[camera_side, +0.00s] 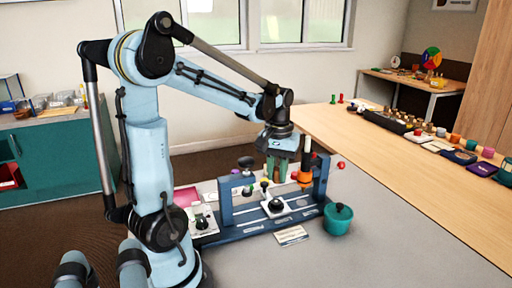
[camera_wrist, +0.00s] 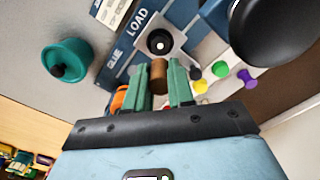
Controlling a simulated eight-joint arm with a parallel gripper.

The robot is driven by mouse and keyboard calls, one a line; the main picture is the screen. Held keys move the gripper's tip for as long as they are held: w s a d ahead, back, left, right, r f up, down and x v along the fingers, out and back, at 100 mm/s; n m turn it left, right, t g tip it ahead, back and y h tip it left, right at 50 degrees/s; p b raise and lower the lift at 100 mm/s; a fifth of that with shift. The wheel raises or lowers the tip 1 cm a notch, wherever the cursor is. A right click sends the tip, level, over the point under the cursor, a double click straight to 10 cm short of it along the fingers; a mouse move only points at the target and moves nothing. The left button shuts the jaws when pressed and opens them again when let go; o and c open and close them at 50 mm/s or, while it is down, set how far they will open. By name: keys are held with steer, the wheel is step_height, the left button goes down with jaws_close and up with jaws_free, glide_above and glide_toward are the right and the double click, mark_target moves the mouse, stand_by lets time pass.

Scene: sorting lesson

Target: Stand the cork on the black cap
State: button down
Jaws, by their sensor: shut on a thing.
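My gripper (camera_wrist: 160,78) has green fingers and is shut on a brown cork (camera_wrist: 159,75), which shows between the fingertips in the wrist view. In the side view my gripper (camera_side: 281,168) is above the blue fixture, and the fingers mostly hide the cork. A round black cap (camera_wrist: 158,42) with a pale centre sits on a white square plate, just beyond the cork in the wrist view. In the side view the black cap (camera_side: 274,204) is on its plate below my gripper. The cork appears apart from the cap.
The blue fixture (camera_side: 258,230) has uprights and a large black knob (camera_wrist: 275,30). A teal lidded pot (camera_side: 338,220) stands at its right. Small yellow (camera_wrist: 200,86), green (camera_wrist: 220,69) and purple (camera_wrist: 246,79) pieces are near my fingers.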

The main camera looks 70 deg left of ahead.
steer(key=shift+f, duration=2.9)
steer(key=shift+f, duration=0.3)
steer(key=c, duration=0.9)
jaws_free()
steer(key=shift+o, duration=0.4)
steer(key=o, duration=0.3)
steer(key=shift+o, duration=0.2)
steer(key=shift+r, duration=3.5)
